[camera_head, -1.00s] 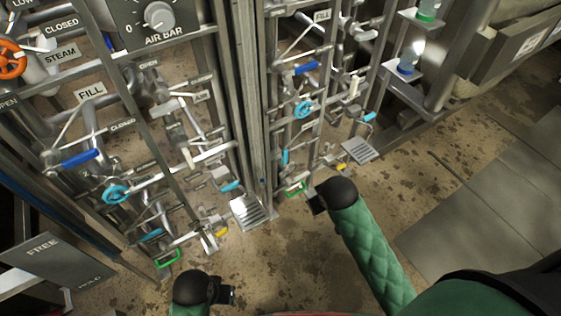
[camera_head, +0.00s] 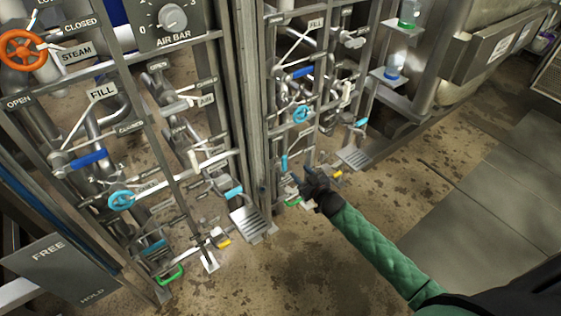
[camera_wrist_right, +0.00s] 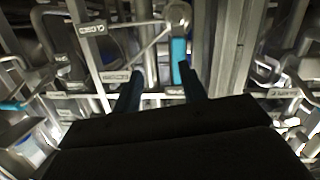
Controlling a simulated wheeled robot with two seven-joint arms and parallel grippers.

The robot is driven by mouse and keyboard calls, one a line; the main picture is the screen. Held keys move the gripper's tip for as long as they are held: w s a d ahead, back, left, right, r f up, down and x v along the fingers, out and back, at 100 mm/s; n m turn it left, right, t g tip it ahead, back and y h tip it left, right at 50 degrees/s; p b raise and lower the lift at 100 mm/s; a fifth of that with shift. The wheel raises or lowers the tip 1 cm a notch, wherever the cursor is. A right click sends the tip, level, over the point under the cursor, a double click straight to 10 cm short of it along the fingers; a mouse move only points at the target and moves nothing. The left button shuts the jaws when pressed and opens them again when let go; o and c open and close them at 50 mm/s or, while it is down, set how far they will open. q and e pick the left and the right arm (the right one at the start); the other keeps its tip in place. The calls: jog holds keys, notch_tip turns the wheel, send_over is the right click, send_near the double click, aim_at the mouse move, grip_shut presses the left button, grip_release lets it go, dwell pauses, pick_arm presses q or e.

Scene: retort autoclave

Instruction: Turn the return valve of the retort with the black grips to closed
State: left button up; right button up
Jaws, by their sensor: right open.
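I cannot read a label saying return or make out black grips on either retort. On the right-hand pipe rack, a small upright light-blue lever grip (camera_head: 284,162) sits low on the frame. My right gripper (camera_head: 310,178) is just to its right, open and empty. In the right wrist view, an upright light-blue grip (camera_wrist_right: 178,62) shows just beyond the fingertips (camera_wrist_right: 160,80), nearer the right finger; I see no clear contact. My left gripper is out of view.
The left-hand rack carries an orange wheel (camera_head: 22,49), a blue lever (camera_head: 88,159), a light-blue wheel (camera_head: 121,200) and a green handle (camera_head: 170,275). A metal post (camera_head: 247,110) divides the racks. A foot plate (camera_head: 250,225) juts out below.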

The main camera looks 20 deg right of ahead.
aim_at(286, 159)
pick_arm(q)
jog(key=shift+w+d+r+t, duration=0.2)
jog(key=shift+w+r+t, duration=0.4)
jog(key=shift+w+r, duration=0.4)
pick_arm(e)
jog(key=shift+w+a+r+t+y, duration=0.2)
jog(key=shift+w+a+r+y, duration=0.25)
jog(key=shift+w+a, duration=0.5)
jog(key=shift+w+a+r+t+y, duration=0.25)
jog(key=shift+w+a+r, duration=0.35)
jog(key=shift+w, duration=0.8)
jog(key=shift+w+a+r+t+y, duration=0.15)
jog(key=shift+w+a+r+y, duration=0.3)
jog(key=shift+w+a, duration=0.5)
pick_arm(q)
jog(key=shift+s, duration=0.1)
pick_arm(e)
jog(key=shift+w+d, duration=0.2)
grip_shut()
